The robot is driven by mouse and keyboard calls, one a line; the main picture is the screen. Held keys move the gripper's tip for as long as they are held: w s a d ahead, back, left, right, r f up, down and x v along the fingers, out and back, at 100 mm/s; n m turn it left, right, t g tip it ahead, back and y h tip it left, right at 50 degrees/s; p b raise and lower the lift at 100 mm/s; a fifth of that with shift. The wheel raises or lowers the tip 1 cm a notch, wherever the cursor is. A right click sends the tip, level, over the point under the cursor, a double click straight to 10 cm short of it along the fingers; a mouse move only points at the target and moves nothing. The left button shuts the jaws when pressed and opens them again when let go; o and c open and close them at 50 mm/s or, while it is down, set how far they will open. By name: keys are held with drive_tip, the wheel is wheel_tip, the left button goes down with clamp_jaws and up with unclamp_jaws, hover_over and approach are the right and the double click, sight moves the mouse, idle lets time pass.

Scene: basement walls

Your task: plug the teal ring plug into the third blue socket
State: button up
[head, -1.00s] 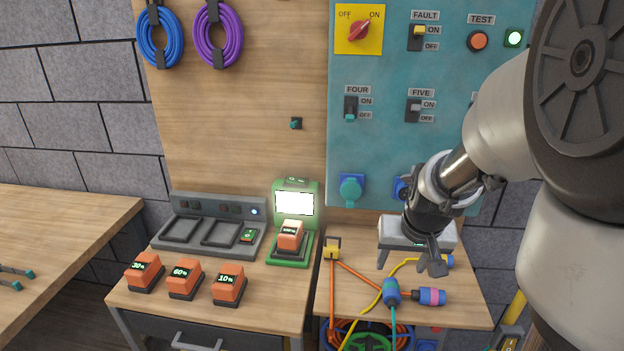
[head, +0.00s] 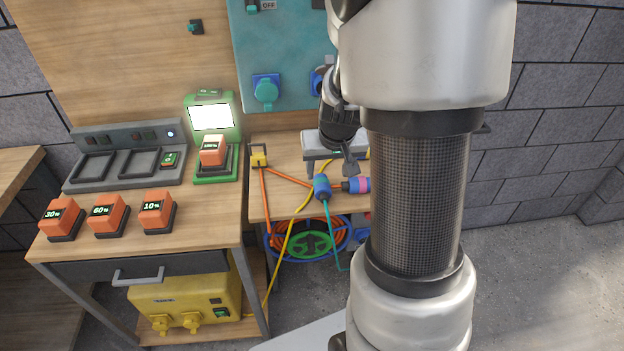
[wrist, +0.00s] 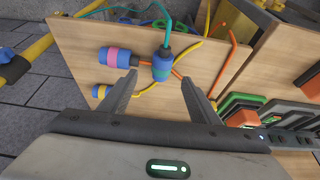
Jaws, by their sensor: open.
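The teal ring plug (wrist: 162,66), a blue plug with a teal band and a teal cable, lies on the small wooden table. It also shows in the head view (head: 322,187). My gripper (wrist: 158,80) is open, with its fingers pointing toward this plug from above; they are empty, and contact cannot be told. In the head view my gripper (head: 351,166) is just right of the plug. One blue socket (head: 266,90) with a round teal front shows on the teal panel. A second blue socket (head: 317,80) is partly behind my arm. The third is hidden.
A pink-banded plug (wrist: 115,57) and a yellow-banded plug (wrist: 100,91) lie close by. Orange and yellow cables cross the table, with a yellow block (head: 259,156) at its left. A green charger (head: 213,160) and orange batteries stand on the left bench.

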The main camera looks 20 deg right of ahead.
sight(323, 184)
drive_tip(key=shift+b+x, duration=0.5)
drive_tip(key=shift+x, duration=1.85)
drive_tip(key=b+x, duration=0.1)
drive_tip(key=x, duration=0.4)
drive_tip(key=shift+w+a, duration=0.15)
drive_tip(key=shift+w, duration=0.1)
drive_tip(key=c, duration=1.2)
wheel_tip(323, 184, up, 10)
drive_tip(key=p, duration=0.2)
drive_tip(key=shift+p, duration=0.35)
drive_tip(key=shift+r, duration=0.1)
